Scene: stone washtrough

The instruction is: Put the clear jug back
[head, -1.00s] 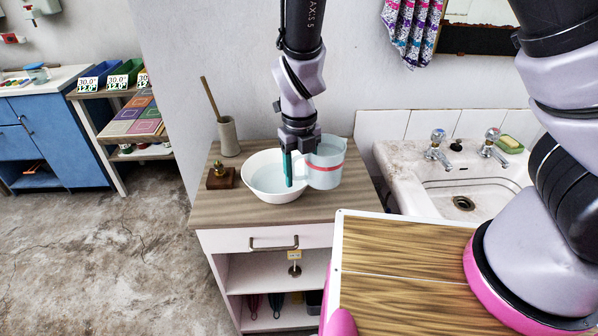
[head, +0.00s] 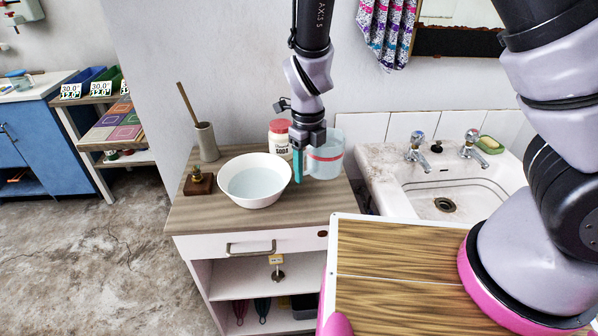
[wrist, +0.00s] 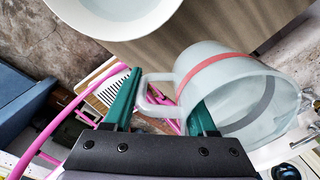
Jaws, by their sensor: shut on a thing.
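The clear jug (head: 327,160) is see-through, pale blue, with a red band around it. My gripper (head: 299,170) points down at the jug's left side, above the right part of the cabinet top. In the wrist view, the jug (wrist: 225,85) has its handle between the two green fingers of my gripper (wrist: 162,92), which is shut on it. The jug looks tilted there only as the camera is turned; in the head view it is about upright. I cannot tell whether its base touches the cabinet top. No liquid is clearly visible in it.
A white bowl (head: 255,196) of water stands left of the jug on the wooden cabinet top (head: 215,215). A red-lidded soda jar (head: 279,141) stands behind. The sink (head: 470,180) lies right.

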